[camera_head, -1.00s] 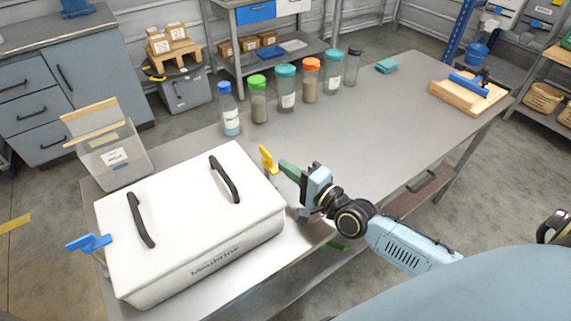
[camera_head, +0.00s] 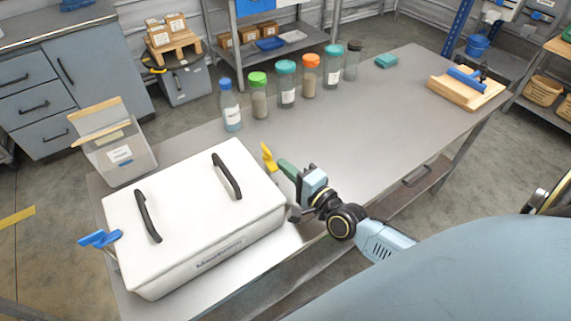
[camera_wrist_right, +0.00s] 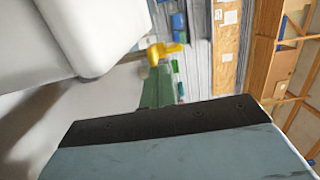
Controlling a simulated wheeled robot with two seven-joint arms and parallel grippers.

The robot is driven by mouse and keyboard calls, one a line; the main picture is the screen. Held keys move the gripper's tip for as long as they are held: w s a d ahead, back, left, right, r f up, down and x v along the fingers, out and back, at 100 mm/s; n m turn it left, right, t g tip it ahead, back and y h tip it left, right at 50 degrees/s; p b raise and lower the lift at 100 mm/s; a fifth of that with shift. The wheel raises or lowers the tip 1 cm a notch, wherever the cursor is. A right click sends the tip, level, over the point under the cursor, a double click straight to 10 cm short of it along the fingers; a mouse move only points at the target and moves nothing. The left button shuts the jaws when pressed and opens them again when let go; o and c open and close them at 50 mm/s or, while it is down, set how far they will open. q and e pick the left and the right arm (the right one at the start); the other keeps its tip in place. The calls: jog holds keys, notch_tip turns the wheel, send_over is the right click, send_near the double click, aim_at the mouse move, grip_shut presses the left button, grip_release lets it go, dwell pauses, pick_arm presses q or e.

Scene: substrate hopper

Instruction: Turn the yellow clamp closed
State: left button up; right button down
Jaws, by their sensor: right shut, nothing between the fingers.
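The yellow clamp (camera_head: 269,157) stands upright at the right end of the white hopper box (camera_head: 190,215), beside its far right corner. In the right wrist view the clamp (camera_wrist_right: 163,51) shows just beyond the green fingertips. My right gripper (camera_head: 287,169) is shut and empty, with its green fingertips close to the clamp's right side. I cannot tell whether they touch it. A blue clamp (camera_head: 100,239) sticks out at the box's left end. The box's lid is on and has two black handles. My left gripper is not in view.
Several jars stand behind the box, among them a blue-capped bottle (camera_head: 230,108) and an orange-lidded jar (camera_head: 310,76). A clear bin (camera_head: 120,155) stands at the left. A wooden board (camera_head: 465,92) lies far right. The middle of the table (camera_head: 370,120) is clear.

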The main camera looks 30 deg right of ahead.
jog(key=shift+s+a+p, duration=0.25)
jog(key=shift+a+p, duration=0.4)
jog(key=shift+a, duration=0.4)
